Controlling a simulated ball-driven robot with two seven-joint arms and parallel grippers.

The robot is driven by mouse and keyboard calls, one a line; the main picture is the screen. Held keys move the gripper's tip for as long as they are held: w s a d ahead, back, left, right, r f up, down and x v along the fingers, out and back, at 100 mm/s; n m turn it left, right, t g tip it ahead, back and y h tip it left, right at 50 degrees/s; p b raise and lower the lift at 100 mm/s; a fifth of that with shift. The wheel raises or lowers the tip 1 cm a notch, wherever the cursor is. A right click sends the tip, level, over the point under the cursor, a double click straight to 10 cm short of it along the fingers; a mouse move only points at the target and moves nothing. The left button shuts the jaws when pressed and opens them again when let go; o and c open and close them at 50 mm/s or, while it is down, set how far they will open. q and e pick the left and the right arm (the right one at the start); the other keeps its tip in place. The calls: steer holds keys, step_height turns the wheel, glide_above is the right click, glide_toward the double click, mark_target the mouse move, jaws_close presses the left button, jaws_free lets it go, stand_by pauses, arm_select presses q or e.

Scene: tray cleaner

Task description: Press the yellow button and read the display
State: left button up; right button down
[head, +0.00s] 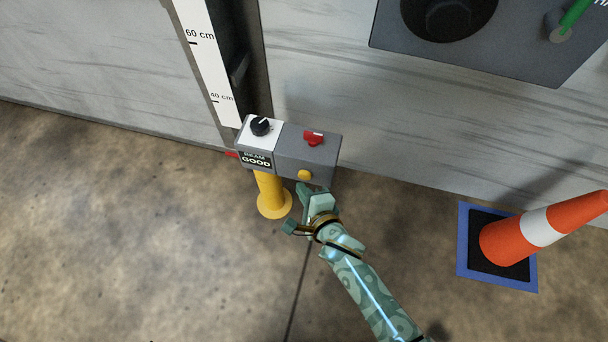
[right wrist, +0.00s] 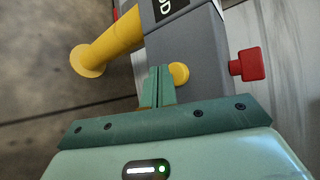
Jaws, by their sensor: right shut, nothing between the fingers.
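The yellow button (head: 305,174) is on the front face of a grey control box (head: 325,150) on a yellow post (head: 268,190). The display (head: 256,159) on the box's left part reads "BEAM GOOD". My right gripper (head: 303,187) is shut and empty, with its fingertips just below the button in the head view. In the right wrist view the shut fingertips (right wrist: 158,72) are beside the left edge of the yellow button (right wrist: 180,73). I cannot tell whether they touch it. Only the end of the display (right wrist: 167,8) shows there. My left gripper is out of view.
A black knob (head: 261,126) and a red switch (head: 313,138) are on top of the box. A marble wall with a height scale (head: 209,65) stands behind. An orange cone (head: 505,243) stands in a blue-edged square at right. The floor at left is clear.

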steer(key=shift+w+d, duration=0.1)
steer(key=shift+w, duration=0.3)
stand_by(0.3)
steer(key=shift+w+d+p, duration=0.2)
steer(key=shift+w+p, duration=0.15)
steer(key=shift+w, duration=0.15)
stand_by(0.4)
steer(key=shift+s, duration=0.1)
steer(key=shift+s+a, duration=0.3)
steer(key=shift+s, duration=0.5)
